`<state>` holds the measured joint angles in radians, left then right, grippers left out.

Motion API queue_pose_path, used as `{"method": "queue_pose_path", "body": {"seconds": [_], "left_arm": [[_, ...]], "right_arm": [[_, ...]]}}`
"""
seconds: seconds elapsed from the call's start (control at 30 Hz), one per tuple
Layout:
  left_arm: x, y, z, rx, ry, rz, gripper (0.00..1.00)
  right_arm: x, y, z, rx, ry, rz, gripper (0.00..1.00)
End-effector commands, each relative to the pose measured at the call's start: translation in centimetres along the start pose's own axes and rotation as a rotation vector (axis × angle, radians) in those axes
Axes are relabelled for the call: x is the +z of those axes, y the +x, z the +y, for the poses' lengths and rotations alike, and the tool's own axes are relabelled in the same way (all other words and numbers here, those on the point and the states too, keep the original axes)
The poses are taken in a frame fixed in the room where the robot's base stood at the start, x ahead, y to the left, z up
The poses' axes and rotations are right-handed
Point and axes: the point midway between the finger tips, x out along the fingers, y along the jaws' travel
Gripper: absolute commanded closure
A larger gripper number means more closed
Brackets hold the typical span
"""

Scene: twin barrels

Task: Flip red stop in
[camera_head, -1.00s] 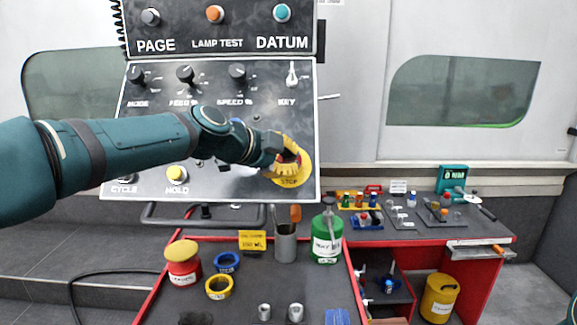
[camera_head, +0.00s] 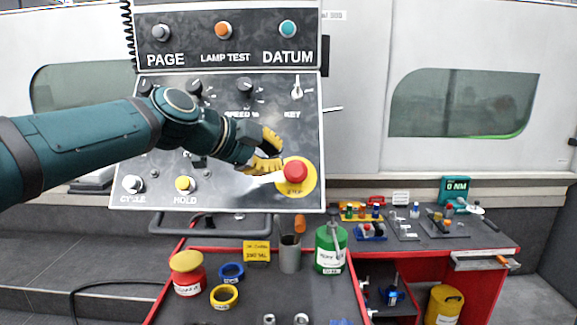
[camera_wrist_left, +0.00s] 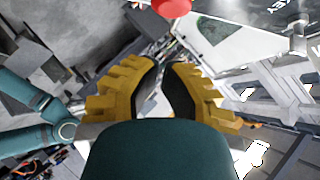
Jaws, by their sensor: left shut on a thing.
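The red stop button (camera_head: 295,172) sits on a yellow disc (camera_head: 308,188) at the lower right of the control panel (camera_head: 225,125). Its red cap faces out in full view. My left gripper (camera_head: 274,151), with yellow ribbed fingers, is just up and left of the button. Its fingers are closed in on something that I cannot make out. In the left wrist view the fingertips (camera_wrist_left: 164,66) are close together, and the red cap (camera_wrist_left: 172,6) shows beyond them at the top edge. Whether a finger touches the button is unclear. My right gripper is not in view.
The KEY switch (camera_head: 297,88) is above the button, and the HOLD button (camera_head: 185,184) is to its left. A handrail (camera_head: 210,226) runs below the panel. A cart with a red jar (camera_head: 187,274) and green bottle (camera_head: 331,249) stands below. Space right of the panel is free.

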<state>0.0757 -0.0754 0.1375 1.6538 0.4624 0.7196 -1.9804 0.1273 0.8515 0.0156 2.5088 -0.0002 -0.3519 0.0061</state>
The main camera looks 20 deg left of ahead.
Motion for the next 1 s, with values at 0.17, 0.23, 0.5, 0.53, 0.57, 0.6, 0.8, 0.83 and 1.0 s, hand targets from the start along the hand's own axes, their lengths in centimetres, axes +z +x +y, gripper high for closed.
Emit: {"method": "queue_pose_path", "body": {"seconds": [0.17,0.23,0.5,0.53,0.57,0.6,0.8,0.83,1.0], "left_arm": [[-0.1,-2.7,-0.1,-0.003,0.002,0.0,1.0],[-0.1,-3.3,-0.1,-0.004,0.002,0.0,1.0],[-0.1,-3.8,-0.1,-0.001,0.001,0.001,1.0],[-0.1,-3.8,-0.1,-0.001,0.001,0.001,1.0],[-0.1,-3.8,-0.1,-0.001,0.001,0.001,1.0],[-0.1,-3.8,-0.1,-0.002,0.001,0.001,1.0],[-0.1,-3.8,-0.1,-0.002,0.001,0.001,1.0],[-0.1,-3.8,-0.1,-0.002,0.001,0.001,1.0],[-0.1,-3.8,-0.1,-0.002,0.001,0.001,1.0]], "right_arm": [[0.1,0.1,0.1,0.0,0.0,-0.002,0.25],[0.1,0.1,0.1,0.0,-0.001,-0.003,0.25],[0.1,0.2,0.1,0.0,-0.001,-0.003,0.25],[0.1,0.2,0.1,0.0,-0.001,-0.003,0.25],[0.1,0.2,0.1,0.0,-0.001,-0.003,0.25],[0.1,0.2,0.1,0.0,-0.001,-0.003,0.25],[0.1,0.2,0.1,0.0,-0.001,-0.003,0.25],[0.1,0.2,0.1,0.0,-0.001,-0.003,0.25],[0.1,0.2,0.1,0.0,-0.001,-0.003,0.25]]}}
